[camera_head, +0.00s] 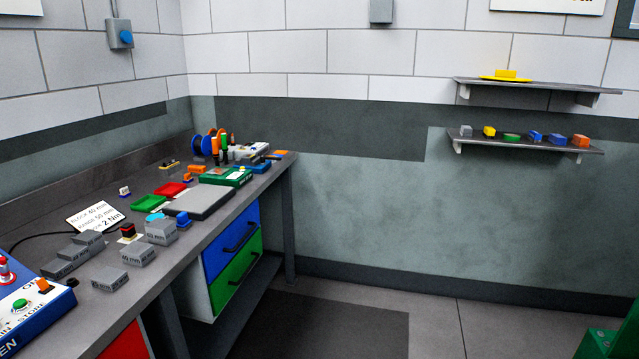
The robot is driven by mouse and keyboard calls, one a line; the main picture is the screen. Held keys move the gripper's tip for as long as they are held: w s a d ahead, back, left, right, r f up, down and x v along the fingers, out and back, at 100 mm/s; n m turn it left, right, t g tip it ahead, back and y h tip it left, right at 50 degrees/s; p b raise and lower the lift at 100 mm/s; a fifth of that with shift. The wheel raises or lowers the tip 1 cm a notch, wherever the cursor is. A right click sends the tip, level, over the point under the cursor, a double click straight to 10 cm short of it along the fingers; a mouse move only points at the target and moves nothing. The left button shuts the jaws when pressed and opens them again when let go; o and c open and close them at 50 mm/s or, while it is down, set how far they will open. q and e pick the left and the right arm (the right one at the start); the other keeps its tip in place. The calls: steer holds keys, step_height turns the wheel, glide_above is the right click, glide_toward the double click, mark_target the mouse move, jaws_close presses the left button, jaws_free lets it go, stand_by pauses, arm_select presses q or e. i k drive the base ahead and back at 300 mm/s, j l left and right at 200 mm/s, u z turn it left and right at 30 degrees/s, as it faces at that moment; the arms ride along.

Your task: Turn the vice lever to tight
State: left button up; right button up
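I cannot make out a vice or its lever for certain in the head view. Neither of my grippers is in view. A long dark grey workbench (232,215) runs along the left wall. Grey marked blocks (138,254) stand on its near part, beside a white card (95,217) with printed text that includes "2 Nm". A blue control box (40,318) with a green button and an orange switch is at the lower left, cut off by the picture edge.
Green (149,203) and red (170,189) trays, a flat grey case (198,203) and blue spools (203,145) stand further along the bench. Blue and green drawers (237,272) sit below. Wall shelves (525,143) hold small coloured parts.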

mark_target(262, 158)
steer(key=i+l+u, duration=0.3)
steer(key=i, duration=0.2)
steer(key=i+l+u, duration=0.3)
steer(key=i+l, duration=0.15)
steer(key=i+l+u, duration=0.1)
steer(key=u, duration=0.35)
steer(key=i+l+u, duration=0.5)
steer(key=l, duration=0.2)
steer(key=i+l+u, duration=0.15)
steer(key=l+u, duration=0.15)
